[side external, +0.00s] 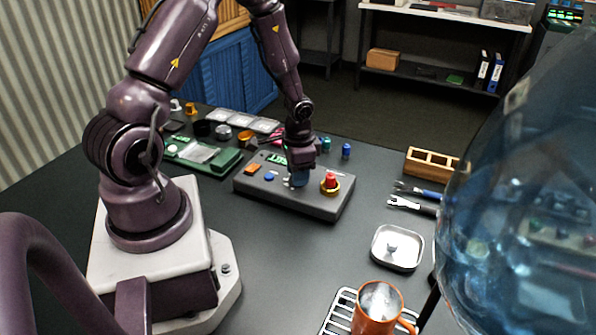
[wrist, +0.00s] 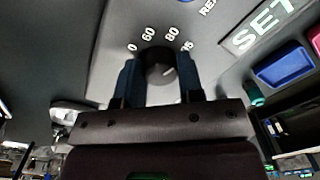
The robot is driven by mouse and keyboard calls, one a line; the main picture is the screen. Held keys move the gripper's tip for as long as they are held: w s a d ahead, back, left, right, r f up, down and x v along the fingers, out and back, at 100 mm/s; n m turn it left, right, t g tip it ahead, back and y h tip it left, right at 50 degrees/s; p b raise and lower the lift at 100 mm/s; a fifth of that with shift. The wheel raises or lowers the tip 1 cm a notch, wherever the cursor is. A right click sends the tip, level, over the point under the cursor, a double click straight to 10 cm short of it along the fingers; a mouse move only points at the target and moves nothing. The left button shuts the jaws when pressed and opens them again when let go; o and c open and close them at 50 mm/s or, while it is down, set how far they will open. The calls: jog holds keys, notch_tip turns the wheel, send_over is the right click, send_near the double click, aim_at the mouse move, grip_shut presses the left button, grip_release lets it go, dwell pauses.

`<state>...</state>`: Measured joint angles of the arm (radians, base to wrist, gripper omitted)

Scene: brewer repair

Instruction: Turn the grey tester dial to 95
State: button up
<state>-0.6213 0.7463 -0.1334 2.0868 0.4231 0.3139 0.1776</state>
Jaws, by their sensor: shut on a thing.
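The grey tester (side external: 318,207) lies on the dark table in the side external view. My gripper (side external: 299,181) points down onto its top panel and hides the dial there. In the wrist view my gripper (wrist: 158,78) has its two blue fingers shut on either side of the dark grey dial (wrist: 158,66). White scale numbers curve around the dial's far side, with 60, 80 and a partly covered 95 (wrist: 187,46) at the right. I cannot read the dial's pointer setting for certain.
A red button in a yellow collar (side external: 330,182) stands on the tester just right of my gripper. Orange (side external: 252,169) and blue (side external: 269,177) buttons are to the left. A green board (side external: 203,154) lies behind left. A metal dish (side external: 398,248) and orange mug (side external: 377,308) stand in front right.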

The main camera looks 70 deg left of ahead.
jog(key=shift+s+m, duration=0.1)
jog(key=shift+m, duration=1.4)
jog(key=o, duration=0.9)
jog(key=r, duration=1.3)
jog(key=shift+d, duration=0.25)
